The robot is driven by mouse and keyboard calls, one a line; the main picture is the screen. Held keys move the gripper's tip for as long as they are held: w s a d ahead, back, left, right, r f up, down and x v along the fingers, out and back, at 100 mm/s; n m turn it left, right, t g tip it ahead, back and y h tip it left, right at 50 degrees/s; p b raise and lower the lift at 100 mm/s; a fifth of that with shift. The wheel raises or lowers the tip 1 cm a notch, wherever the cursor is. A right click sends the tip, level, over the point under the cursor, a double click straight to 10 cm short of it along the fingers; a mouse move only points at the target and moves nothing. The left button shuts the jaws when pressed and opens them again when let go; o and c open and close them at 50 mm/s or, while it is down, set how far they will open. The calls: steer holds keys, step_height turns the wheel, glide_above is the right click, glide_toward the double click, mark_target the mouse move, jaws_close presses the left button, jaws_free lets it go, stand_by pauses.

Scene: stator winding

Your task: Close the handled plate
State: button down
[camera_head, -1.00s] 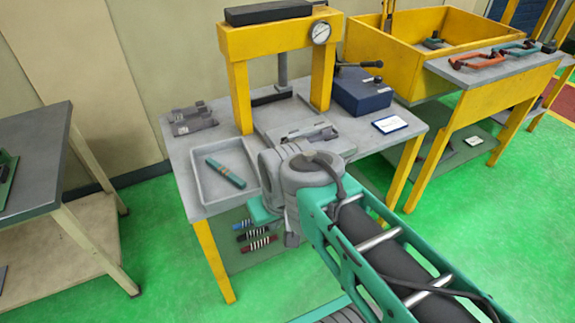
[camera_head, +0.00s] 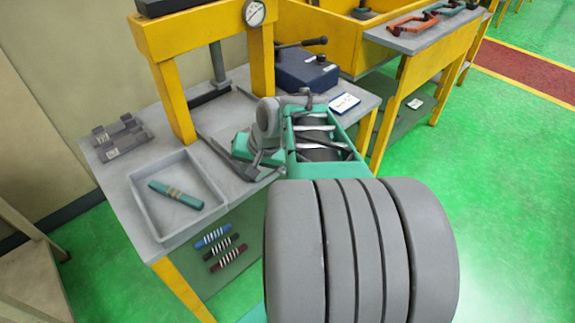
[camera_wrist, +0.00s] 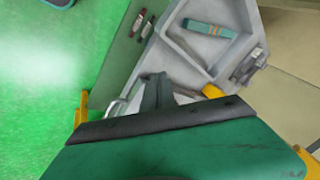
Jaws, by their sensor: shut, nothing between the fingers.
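I cannot clearly pick out the handled plate. A grey metal fixture (camera_head: 119,137) with raised ends lies at the back left of the press table and also shows in the wrist view (camera_wrist: 248,66). A similar grey piece on the press bed is hidden behind my arm. My gripper (camera_head: 250,170) is shut and empty over the table's front edge, right of the grey tray. Its fingertips are small and partly hidden by the wrist. Contact with anything cannot be made out.
The grey tray (camera_head: 146,216) holds a teal banded bundle (camera_head: 176,194). The yellow press (camera_head: 175,100) stands behind. A blue box (camera_head: 306,68) with a lever and a white card (camera_head: 344,103) are at right. Several banded bundles (camera_head: 221,247) lie on the lower shelf. Green floor is free at right.

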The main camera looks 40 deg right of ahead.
steer(key=s+d+f+m+t+b, duration=0.2)
steer(key=d+m, duration=0.3)
steer(key=d, duration=0.4)
steer(key=s+d+f+m+t+b, duration=0.1)
steer(key=s+d+f+m+t, duration=0.2)
steer(key=d, duration=0.6)
steer(key=w+f+m+g, duration=0.1)
steer(key=w+f, duration=0.5)
steer(key=w, duration=0.2)
steer(key=shift+h, duration=0.4)
